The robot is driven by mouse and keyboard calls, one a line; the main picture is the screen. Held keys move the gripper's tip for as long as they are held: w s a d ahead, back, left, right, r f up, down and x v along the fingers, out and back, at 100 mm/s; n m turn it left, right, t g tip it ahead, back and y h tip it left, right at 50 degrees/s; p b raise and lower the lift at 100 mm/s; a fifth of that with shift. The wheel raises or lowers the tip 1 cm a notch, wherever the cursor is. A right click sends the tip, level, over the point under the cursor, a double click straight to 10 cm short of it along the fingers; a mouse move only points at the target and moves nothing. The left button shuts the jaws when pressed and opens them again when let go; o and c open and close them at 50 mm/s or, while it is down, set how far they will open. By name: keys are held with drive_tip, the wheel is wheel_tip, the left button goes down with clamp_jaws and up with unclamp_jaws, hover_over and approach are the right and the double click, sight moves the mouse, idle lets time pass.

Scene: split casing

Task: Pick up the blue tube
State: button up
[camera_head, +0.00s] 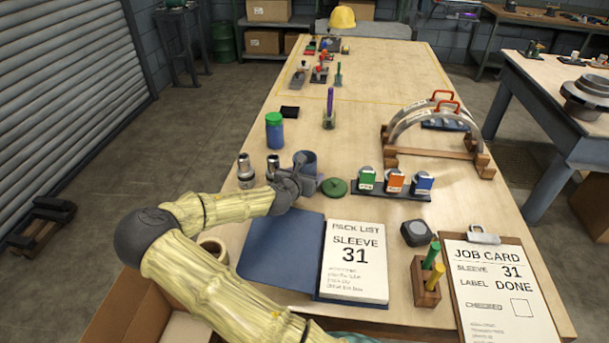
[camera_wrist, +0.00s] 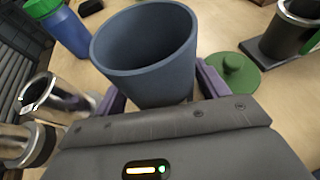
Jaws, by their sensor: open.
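The blue tube (camera_wrist: 150,75), open at its top, stands on the table between the two purple fingers of my gripper (camera_wrist: 160,92) in the wrist view. In the head view the tube (camera_head: 309,158) shows just behind my gripper (camera_head: 303,181), which hides its lower part. The fingers are open, one on each side of the tube. I cannot tell whether either touches it.
A green lid (camera_head: 333,187) lies close to the right of the tube. Metal cylinders (camera_head: 246,170) stand to the left, and a blue jar with a green lid (camera_head: 275,132) behind. A rack with coloured-label parts (camera_head: 390,192) is further right.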

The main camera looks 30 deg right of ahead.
idle(0.3)
drive_tip(key=c, duration=0.8)
drive_tip(key=shift+o, duration=0.2)
drive_tip(key=shift+r, duration=0.1)
wheel_tip(320, 180, up, 10)
idle(0.5)
